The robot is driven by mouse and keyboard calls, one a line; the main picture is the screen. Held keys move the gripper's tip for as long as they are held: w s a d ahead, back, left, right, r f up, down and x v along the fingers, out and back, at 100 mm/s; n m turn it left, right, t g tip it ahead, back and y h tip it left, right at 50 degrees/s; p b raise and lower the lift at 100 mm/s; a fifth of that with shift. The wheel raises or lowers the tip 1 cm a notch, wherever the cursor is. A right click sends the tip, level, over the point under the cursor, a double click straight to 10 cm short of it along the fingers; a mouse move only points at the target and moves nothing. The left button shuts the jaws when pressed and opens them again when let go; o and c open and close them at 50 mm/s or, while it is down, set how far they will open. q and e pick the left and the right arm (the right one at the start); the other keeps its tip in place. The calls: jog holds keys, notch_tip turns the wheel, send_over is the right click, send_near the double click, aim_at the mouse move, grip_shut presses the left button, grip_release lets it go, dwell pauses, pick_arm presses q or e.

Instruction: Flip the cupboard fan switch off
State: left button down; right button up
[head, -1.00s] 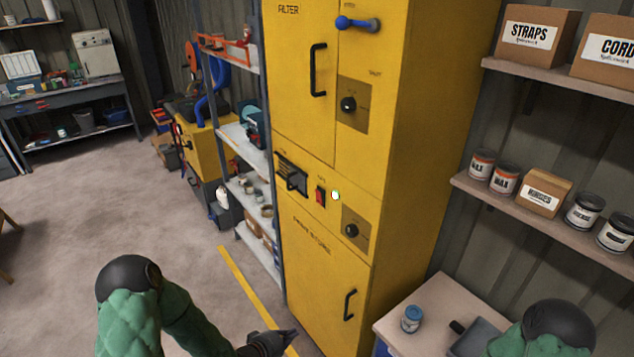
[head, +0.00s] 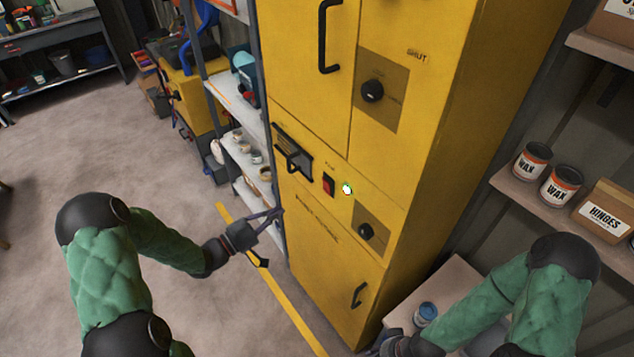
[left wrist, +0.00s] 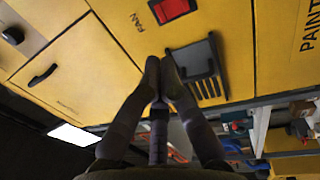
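The yellow cupboard (head: 310,262) stands in the middle of the head view. My right gripper (head: 388,345) is low near the counter, mostly hidden.
A black slotted vent with a protruding handle (head: 293,152) sits left of the switch. Dark knobs (head: 372,91) (head: 366,231) and door handles are nearby. A shelf rack (head: 245,110) stands left of the cupboard. A blue-lidded jar (head: 426,312) is on the right counter.

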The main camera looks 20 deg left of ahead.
pick_arm(q)
jog(key=p, duration=0.1)
send_near(325, 181)
jog(key=x, duration=0.7)
jog(key=shift+w, duration=0.1)
jog(key=shift+w+d+r, duration=0.1)
jog(key=shift+w+d, duration=0.1)
jog(key=shift+w, duration=0.1)
jog(key=shift+a, duration=0.1)
jog(key=shift+s, duration=0.1)
